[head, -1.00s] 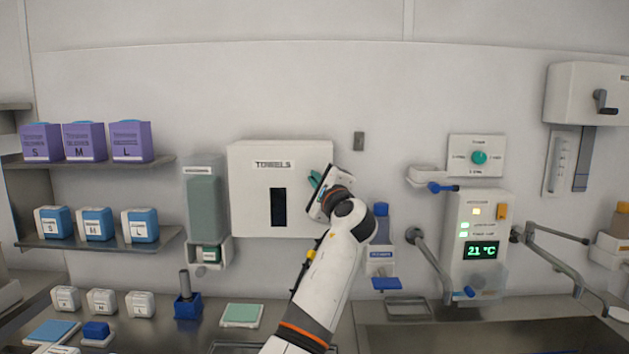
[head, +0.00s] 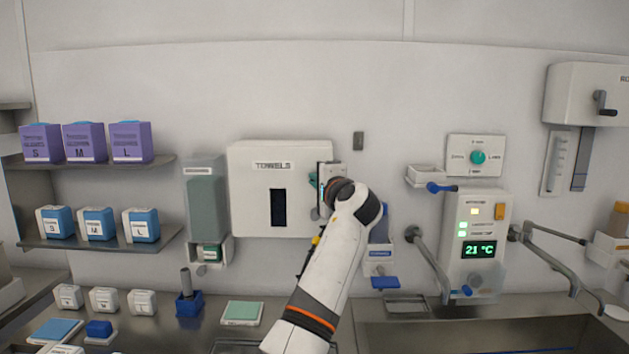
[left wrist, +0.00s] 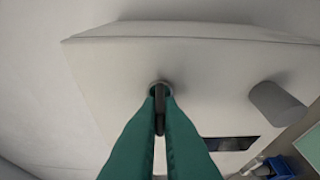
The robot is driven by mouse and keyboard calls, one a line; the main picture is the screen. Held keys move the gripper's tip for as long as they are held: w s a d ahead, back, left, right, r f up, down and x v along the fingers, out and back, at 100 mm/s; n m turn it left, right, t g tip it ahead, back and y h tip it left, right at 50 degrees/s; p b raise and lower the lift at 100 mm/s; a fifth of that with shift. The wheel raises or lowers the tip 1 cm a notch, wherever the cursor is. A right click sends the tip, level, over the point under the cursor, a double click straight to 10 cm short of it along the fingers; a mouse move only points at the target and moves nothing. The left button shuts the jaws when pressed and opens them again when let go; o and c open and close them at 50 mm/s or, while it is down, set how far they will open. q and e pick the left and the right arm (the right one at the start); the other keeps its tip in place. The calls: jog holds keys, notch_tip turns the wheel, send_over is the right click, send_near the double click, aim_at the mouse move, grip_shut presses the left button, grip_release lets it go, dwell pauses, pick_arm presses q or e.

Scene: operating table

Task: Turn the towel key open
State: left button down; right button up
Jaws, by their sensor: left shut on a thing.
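The white towel dispenser (head: 246,165), marked TOWELS, hangs on the wall with a dark window in its front. My left gripper (head: 313,181) is at the right part of its front, and its body hides the key in the head view. In the left wrist view the dispenser (left wrist: 105,85) fills most of the picture. There the green fingers of the left gripper (left wrist: 160,98) are shut on the small dark grey towel key (left wrist: 160,116), one on each side. How far the key is turned is hard to tell. My right gripper is out of view.
A grey round knob (left wrist: 278,105) stands out from the dispenser near the key. A soap dispenser (head: 205,205) hangs to the left. A blue-capped bottle holder (head: 380,253) is close behind my arm on the right.

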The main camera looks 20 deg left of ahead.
pick_arm(q)
jog(key=shift+r, duration=0.1)
jog(key=c, duration=1.6)
grip_release()
jog(key=shift+a, duration=0.1)
jog(key=b+v, duration=0.3)
jog(key=v, duration=0.9)
jog(key=shift+s+b, duration=0.2)
jog(key=shift+b, duration=0.1)
jog(key=shift+a+r, duration=0.1)
